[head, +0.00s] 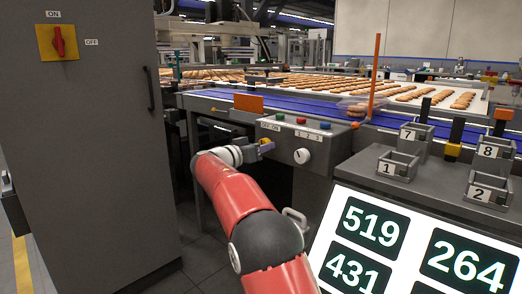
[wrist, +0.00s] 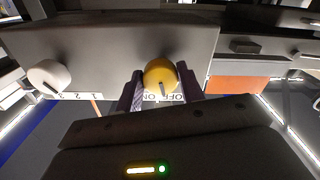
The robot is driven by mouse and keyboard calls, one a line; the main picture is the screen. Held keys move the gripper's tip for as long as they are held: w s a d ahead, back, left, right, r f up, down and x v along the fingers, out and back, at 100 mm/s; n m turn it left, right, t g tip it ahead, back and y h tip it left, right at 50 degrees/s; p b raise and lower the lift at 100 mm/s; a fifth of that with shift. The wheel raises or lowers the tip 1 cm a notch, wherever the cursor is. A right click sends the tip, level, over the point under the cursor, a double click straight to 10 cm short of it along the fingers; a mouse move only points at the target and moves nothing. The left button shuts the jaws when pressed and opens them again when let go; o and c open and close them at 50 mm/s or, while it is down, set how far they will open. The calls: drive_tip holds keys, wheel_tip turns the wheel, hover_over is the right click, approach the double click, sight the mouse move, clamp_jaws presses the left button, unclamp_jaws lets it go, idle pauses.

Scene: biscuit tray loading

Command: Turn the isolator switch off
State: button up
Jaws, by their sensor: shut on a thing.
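A red rotary switch (head: 59,41) on a yellow plate is on the front of the grey cabinet at the left. Its handle stands about upright, toward the ON label above; an OFF label is to its right. My gripper (head: 262,147) is away from it, at the left part of a grey control box. In the wrist view my gripper (wrist: 160,74) has its two dark fingers on either side of a yellow knob (wrist: 159,76) and is shut on it. The knob's mark points toward the OFF/ON label below it, seemingly nearer ON.
The control box (head: 296,136) also carries a white knob (head: 302,156) and coloured buttons. Numbered holders (head: 397,166) and a lit number display (head: 345,245) are at the right. A blue-edged conveyor with biscuits (head: 310,85) runs behind. Floor shows between cabinet and box.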

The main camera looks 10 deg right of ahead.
drive_tip(key=shift+r+n+p, duration=0.15)
drive_tip(key=shift+n+p, duration=1.6)
drive_tip(key=shift+n, duration=5.85)
drive_tip(key=o, duration=1)
drive_tip(key=shift+s, duration=0.1)
drive_tip(key=b+v, duration=0.1)
drive_tip(key=v, duration=0.6)
drive_tip(key=shift+s+a, duration=0.2)
drive_tip(key=shift+a, duration=0.1)
